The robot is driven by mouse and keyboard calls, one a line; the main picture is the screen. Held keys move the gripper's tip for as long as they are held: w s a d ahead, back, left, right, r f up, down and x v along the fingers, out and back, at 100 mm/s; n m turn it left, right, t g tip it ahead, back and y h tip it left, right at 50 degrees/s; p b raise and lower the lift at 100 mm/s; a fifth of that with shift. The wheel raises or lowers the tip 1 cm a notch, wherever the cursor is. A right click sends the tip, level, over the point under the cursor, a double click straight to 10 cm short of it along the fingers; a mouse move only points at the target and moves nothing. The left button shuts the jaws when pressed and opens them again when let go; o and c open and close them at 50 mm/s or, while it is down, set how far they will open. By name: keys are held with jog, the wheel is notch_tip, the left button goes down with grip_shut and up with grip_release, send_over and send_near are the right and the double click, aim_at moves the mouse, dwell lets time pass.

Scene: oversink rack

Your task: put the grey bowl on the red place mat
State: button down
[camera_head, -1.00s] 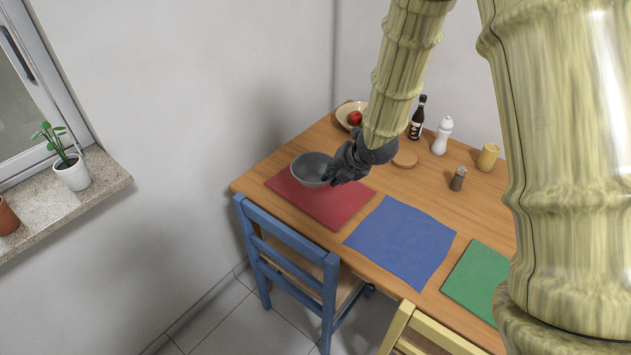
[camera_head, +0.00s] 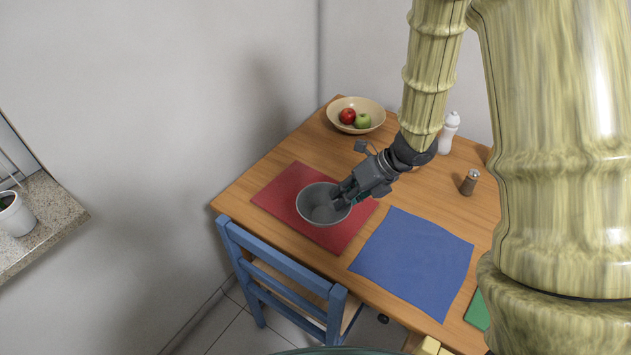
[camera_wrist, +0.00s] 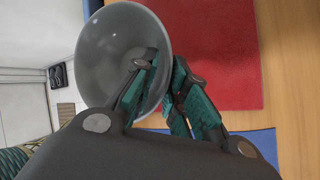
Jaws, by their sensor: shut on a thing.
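The grey bowl (camera_head: 318,214) is over the front part of the red place mat (camera_head: 281,190), upright or nearly so in the head view. I cannot tell whether it touches the mat. My gripper (camera_head: 343,196) is shut on the bowl's right rim, one finger inside and one outside. In the wrist view the grey bowl (camera_wrist: 104,62) fills the upper left, with my gripper (camera_wrist: 166,72) pinching its wall. The red place mat (camera_wrist: 215,50) shows to the right of it there.
A blue mat (camera_head: 415,262) lies right of the red one. A bowl with fruit (camera_head: 341,104) stands at the back, with a white bottle (camera_head: 449,133) and a brown shaker (camera_head: 469,182) to the right. A blue chair (camera_head: 278,262) stands at the front edge.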

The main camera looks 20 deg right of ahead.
jog(key=w+p, duration=0.1)
jog(key=w, duration=0.3)
jog(key=w+a+p, duration=0.1)
jog(key=w, duration=0.3)
jog(key=w+a+f+p, duration=0.1)
jog(key=w, duration=0.4)
jog(key=shift+w, duration=0.1)
jog(key=shift+f+p, duration=0.35)
jog(key=shift+f, duration=1.55)
jog(key=shift+f, duration=0.1)
jog(key=c, duration=1.4)
grip_release()
jog(key=shift+d, duration=0.1)
jog(key=b+v, duration=0.1)
jog(key=v, duration=1.1)
